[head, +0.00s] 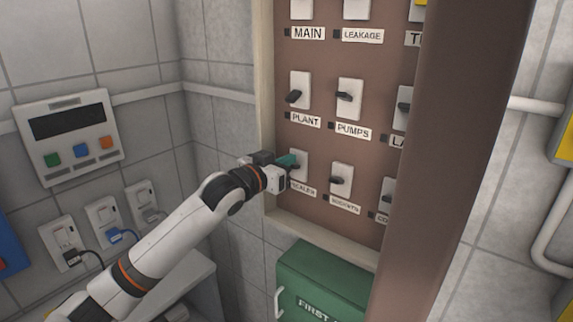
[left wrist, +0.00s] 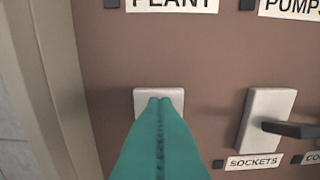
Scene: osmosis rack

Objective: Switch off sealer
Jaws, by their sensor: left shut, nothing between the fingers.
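The sealer switch is a white plate (head: 301,163) on the brown panel, above a label (head: 303,188) that reads as SEALER. A small dark part of its lever shows by my fingertips in the head view. My left gripper (head: 292,161) has teal fingers, shut and empty, at the left part of this plate. In the left wrist view the shut fingers (left wrist: 160,100) cover most of the plate (left wrist: 144,93), and its lever and label are hidden. I cannot tell whether the fingers touch the lever. My right gripper is not in view.
The PLANT switch (head: 300,88) is above, the PUMPS switch (head: 350,97) is up to the right, and the SOCKETS switch (head: 342,177) is close on the right. A brown post (head: 440,180) hides the panel's right part. A green first aid box (head: 320,280) is below.

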